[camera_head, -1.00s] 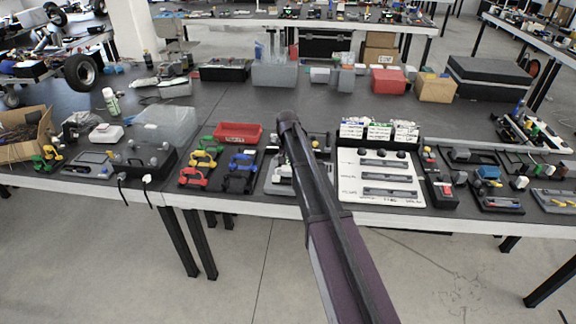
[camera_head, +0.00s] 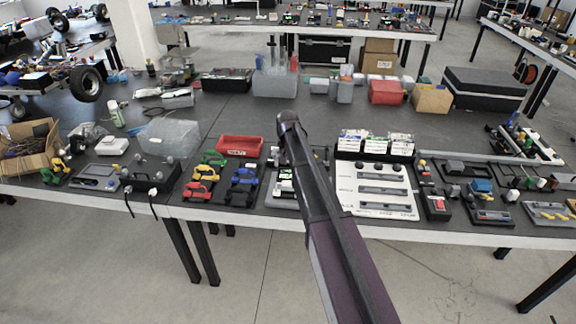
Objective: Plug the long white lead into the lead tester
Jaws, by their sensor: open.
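Two white plugs sit at the front of a black box near the table's front edge, one on the left (camera_head: 127,189) and one on the right (camera_head: 153,191). A dark cable hangs from each over the edge; I cannot tell which lead is the long one. A small grey device (camera_head: 284,188) stands mid-table, partly hidden by my arm. I cannot tell whether it is the lead tester. My arm reaches up from the bottom over the table's front edge. My gripper does not show; my arm's dark upper end hides what lies behind it.
A red tray (camera_head: 239,147) and racks of coloured clips stand left of my arm. A white slotted panel (camera_head: 376,190) lies to its right, with a red-buttoned box (camera_head: 435,206) beside it. Bins and boxes line the table's back. The dark tabletop (camera_head: 215,112) behind the red tray is clear.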

